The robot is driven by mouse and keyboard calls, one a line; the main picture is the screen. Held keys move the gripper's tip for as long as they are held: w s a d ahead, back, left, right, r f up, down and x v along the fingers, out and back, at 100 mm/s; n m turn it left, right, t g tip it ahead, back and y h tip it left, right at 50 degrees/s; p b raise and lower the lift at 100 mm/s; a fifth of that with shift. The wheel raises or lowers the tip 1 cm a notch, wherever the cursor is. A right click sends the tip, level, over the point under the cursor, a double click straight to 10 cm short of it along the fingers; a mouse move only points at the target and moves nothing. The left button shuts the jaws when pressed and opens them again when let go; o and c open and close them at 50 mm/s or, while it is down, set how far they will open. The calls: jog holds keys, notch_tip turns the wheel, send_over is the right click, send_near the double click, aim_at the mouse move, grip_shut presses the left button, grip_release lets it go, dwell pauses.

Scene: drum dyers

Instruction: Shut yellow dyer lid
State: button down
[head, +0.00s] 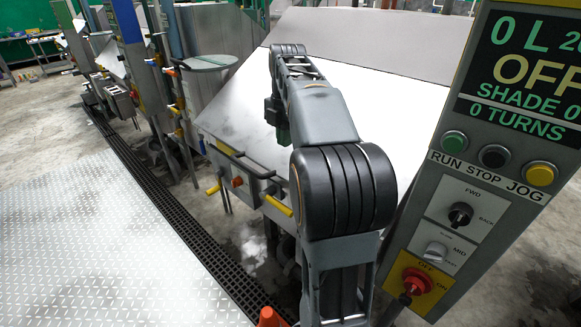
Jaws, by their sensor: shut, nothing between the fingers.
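A large dyer with a pale sloping metal front (370,105) fills the middle of the head view. Yellow handles (278,205) stick out low at its front left, around a small grey box with a red knob (237,182). A dark bar (238,161) runs along the edge just above them. No yellow lid stands out, and I cannot tell whether the lid is open or closed. My gripper (282,134) hangs down in front of the pale sloping front, shut and empty. My arm partly hides it, and whether it touches the metal is unclear.
A control panel (490,160) reading OFF stands close on the right, with buttons and a red-and-yellow switch. More dyers (108,60) stand at the back left. A dark floor grate (160,205) borders the clear tread-plate floor (90,245). An orange cone tip (269,317) shows at the bottom.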

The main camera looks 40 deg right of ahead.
send_over(287, 168)
jog(key=s+a, duration=0.4)
notch_tip(287, 168, down, 8)
jog(key=shift+w+d+f, duration=0.1)
jog(key=shift+d+f, duration=0.5)
jog(key=shift+f, duration=0.25)
jog(key=shift+d+f, duration=0.55)
jog(key=shift+f, duration=0.3)
